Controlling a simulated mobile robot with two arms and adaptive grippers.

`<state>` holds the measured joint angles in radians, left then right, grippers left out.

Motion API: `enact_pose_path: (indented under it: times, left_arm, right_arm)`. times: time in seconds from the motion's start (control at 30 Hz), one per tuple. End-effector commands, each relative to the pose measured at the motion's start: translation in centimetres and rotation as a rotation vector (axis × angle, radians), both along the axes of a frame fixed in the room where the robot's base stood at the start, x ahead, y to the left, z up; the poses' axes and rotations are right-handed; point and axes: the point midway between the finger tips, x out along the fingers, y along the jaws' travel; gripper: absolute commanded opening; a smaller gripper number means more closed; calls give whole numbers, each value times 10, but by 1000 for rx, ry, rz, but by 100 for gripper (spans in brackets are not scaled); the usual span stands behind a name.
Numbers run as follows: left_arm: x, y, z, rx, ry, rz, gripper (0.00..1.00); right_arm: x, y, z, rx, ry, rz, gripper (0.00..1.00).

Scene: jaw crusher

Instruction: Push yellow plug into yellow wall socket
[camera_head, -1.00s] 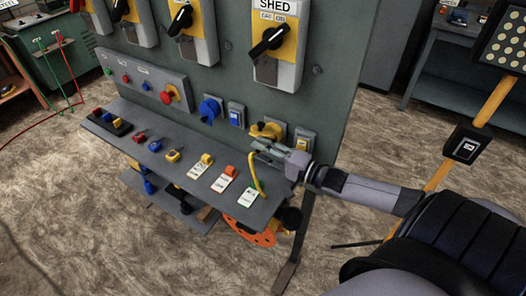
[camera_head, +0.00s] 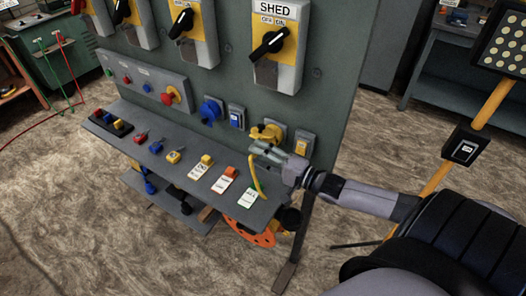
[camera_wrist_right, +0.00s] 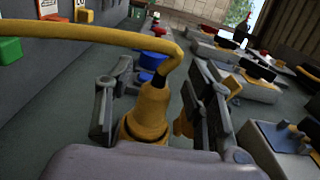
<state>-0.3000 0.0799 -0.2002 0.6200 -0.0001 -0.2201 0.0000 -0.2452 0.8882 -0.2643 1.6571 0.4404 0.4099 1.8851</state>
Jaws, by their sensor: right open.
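The yellow wall socket (camera_head: 272,131) is on the lower part of the grey panel, right of a blue socket. My right gripper (camera_head: 256,150) is just below and in front of it. In the right wrist view, the yellow plug (camera_wrist_right: 148,108) stands between the two open fingers (camera_wrist_right: 152,98), with a gap beside it. Its yellow cable (camera_wrist_right: 85,32) loops across the upper left. Another yellow part (camera_wrist_right: 184,124) is half hidden by the right finger. The plug's front end and whether it sits in the socket cannot be told. My left gripper is not in view.
The blue socket (camera_head: 210,110) and a small blue-fronted box (camera_head: 236,117) are left of the yellow socket. A yellow-fronted box (camera_head: 302,144) is close at its right. The shelf (camera_head: 180,148) below carries cards, plugs and padlock-like items. The SHED switch (camera_head: 270,42) is above.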

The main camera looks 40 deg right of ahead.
Motion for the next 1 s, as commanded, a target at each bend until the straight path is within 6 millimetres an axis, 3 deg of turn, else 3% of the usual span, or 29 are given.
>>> enact_pose_path:
  times: [1.0]
  left_arm:
    - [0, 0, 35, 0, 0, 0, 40]
  right_arm:
    - [-24, 57, 1, 2, 1, 0, 48]
